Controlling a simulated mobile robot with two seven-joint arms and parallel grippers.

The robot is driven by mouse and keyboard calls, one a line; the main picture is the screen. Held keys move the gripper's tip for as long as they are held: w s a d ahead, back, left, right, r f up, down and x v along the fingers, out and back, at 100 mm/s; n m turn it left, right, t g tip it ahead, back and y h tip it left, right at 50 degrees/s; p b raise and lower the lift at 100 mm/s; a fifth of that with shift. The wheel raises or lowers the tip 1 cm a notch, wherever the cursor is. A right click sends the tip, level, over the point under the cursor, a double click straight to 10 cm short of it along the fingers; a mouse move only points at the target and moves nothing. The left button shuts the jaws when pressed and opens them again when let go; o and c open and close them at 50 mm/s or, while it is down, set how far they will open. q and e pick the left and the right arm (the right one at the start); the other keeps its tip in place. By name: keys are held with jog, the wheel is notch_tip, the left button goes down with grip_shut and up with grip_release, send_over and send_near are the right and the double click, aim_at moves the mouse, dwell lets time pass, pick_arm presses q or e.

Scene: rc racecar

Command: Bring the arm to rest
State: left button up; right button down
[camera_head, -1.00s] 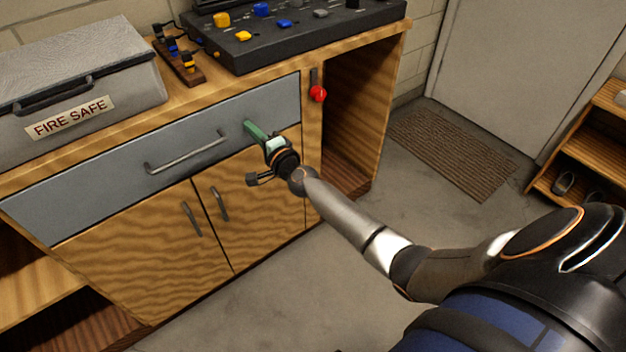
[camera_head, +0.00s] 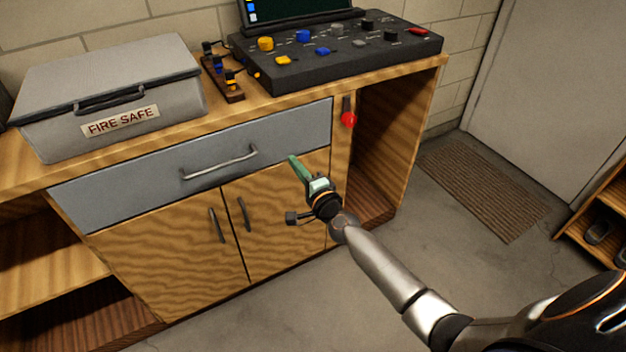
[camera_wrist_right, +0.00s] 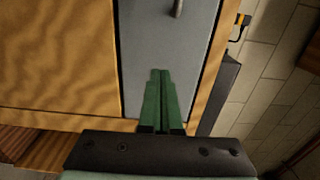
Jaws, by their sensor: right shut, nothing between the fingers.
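My right gripper (camera_head: 293,160) has green fingers and is in front of the cabinet, just below the right end of the grey drawer (camera_head: 130,191). Its fingers are together with nothing between them. In the right wrist view the green fingers (camera_wrist_right: 160,75) lie side by side and point toward the grey drawer front (camera_wrist_right: 165,30). My right arm (camera_head: 385,275) reaches in from the lower right, over open floor. My left gripper shows in neither view.
A fire safe box (camera_head: 115,105) and a black control panel (camera_head: 340,60) stand on the wooden cabinet. A red object (camera_head: 348,119) hangs at its front. A mat (camera_head: 480,190) and a shoe rack (camera_head: 597,215) are at the right. The floor in front is clear.

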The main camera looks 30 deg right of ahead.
jog(key=s+a+f+n+g+y, duration=0.1)
jog(key=s+a+f+n+g, duration=0.3)
jog(key=s+n, duration=0.5)
jog(key=s+a+f+n+g+y, duration=0.15)
jog(key=s+a+f+n, duration=0.3)
jog(key=s, duration=0.75)
jog(key=s+a+f+n+g+y, duration=0.1)
jog(key=s+a+f+n+g, duration=0.3)
jog(key=s+n, duration=0.5)
pick_arm(q)
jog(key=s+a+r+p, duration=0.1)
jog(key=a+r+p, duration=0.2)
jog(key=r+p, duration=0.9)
jog(key=p, duration=0.3)
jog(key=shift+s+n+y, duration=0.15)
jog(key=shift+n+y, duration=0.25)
pick_arm(e)
jog(key=s+d+r+m+h, duration=0.1)
jog(key=s+d+r+m, duration=0.2)
jog(key=r, duration=0.6)
jog(key=shift+d+r+t+h, duration=0.25)
jog(key=shift+d+t+h, duration=0.1)
jog(key=shift+d+t, duration=0.15)
jog(key=shift+s, duration=0.1)
jog(key=c, duration=1.6)
grip_release()
